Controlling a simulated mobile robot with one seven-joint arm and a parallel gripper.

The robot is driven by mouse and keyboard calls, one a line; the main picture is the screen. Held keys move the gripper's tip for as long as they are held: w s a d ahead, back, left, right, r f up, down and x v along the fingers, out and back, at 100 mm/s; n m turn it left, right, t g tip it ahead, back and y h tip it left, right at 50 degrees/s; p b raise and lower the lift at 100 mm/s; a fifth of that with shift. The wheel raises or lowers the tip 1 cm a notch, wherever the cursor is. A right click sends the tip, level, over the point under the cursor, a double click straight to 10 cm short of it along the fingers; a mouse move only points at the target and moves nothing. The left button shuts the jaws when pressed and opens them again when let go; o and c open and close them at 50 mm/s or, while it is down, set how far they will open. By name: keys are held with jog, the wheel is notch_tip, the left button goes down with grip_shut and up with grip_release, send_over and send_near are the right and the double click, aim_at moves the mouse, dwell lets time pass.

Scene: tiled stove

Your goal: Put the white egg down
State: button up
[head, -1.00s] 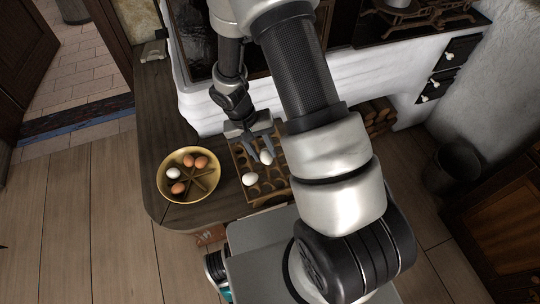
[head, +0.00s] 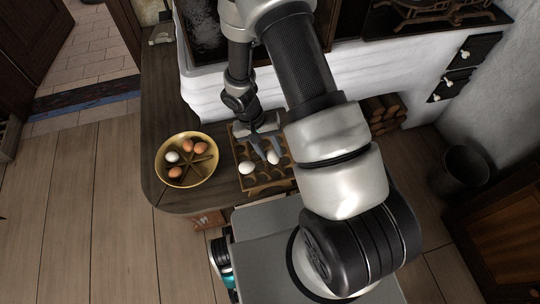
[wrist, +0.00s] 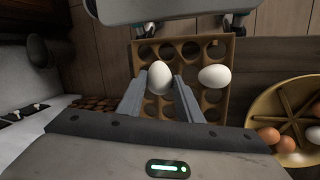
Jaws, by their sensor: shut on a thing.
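My gripper (head: 265,148) is shut on a white egg (head: 273,157), which sits between its two fingers over the wooden egg tray (head: 240,152). In the wrist view the held egg (wrist: 160,76) shows between the fingertips (wrist: 161,86), above the tray's holes. I cannot tell whether it touches the tray. A second white egg (head: 246,168) rests in the tray, left of the held one; it also shows in the wrist view (wrist: 214,76), apart from the fingers. My arm hides the tray's right part in the head view.
A yellow divided bowl (head: 187,182) with brown eggs (head: 200,148) and a white egg (head: 172,157) stands left of the tray on the dark wooden counter (head: 160,110). The white stove wall (head: 205,110) is behind. Several tray holes (wrist: 190,50) are empty.

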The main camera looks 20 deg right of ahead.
aim_at(270, 158)
jog(key=shift+f, duration=1.55)
jog(key=shift+f+b, duration=0.1)
jog(key=shift+b, duration=0.25)
jog(key=shift+f+b, duration=0.35)
jog(key=shift+b, duration=0.05)
jog(key=o, duration=0.7)
